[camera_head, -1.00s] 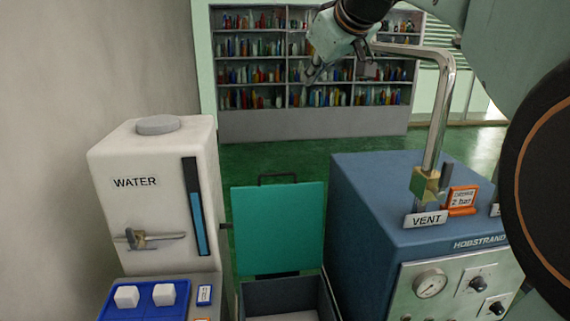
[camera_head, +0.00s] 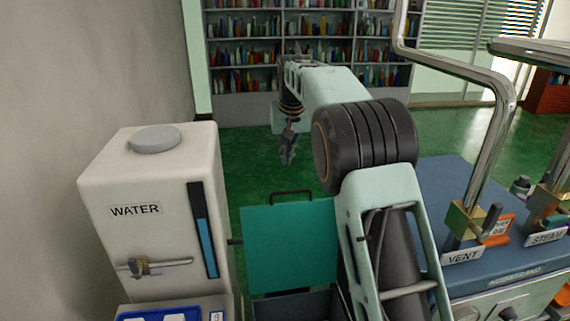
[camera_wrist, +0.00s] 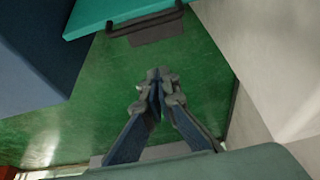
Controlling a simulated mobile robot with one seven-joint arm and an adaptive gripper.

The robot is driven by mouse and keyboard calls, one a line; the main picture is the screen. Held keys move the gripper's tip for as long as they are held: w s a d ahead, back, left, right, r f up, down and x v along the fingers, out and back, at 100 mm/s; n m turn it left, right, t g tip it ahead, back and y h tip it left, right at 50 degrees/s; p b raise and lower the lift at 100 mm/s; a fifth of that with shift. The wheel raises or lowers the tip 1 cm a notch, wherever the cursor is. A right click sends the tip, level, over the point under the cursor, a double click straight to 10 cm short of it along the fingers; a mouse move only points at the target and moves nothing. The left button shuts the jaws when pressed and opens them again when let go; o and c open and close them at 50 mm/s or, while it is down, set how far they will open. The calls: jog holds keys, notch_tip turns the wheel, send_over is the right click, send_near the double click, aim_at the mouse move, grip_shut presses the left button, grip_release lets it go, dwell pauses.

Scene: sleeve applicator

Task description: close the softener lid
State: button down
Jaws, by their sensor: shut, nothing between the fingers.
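The softener lid (camera_head: 289,246) is a teal panel that stands open and upright, with a dark handle (camera_head: 291,193) along its top edge. Below it is the dark box (camera_head: 300,304), partly hidden by my arm and cut off by the picture's bottom. In the wrist view the teal lid (camera_wrist: 112,12) and its dark handle (camera_wrist: 145,22) are at the top. My gripper (camera_head: 288,160) is shut and empty, pointing down above and behind the lid, apart from the handle. The wrist view shows its closed fingertips (camera_wrist: 158,76) over the green floor.
The white water tank (camera_head: 150,220) with a lever stands left of the lid. The blue machine (camera_head: 440,200) stands to the right, with tall metal pipes (camera_head: 490,140) and a VENT valve. A bookshelf (camera_head: 240,50) is at the back. Green floor lies free behind the lid.

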notch_tip(320, 180, down, 9)
jog(key=p, duration=0.1)
jog(key=shift+s+r+p, duration=0.2)
jog(key=shift+s+p, duration=0.15)
jog(key=shift+s, duration=0.1)
jog(key=shift+s+d+b, duration=0.1)
jog(key=shift+s+b, duration=0.05)
jog(key=shift+b, duration=0.2)
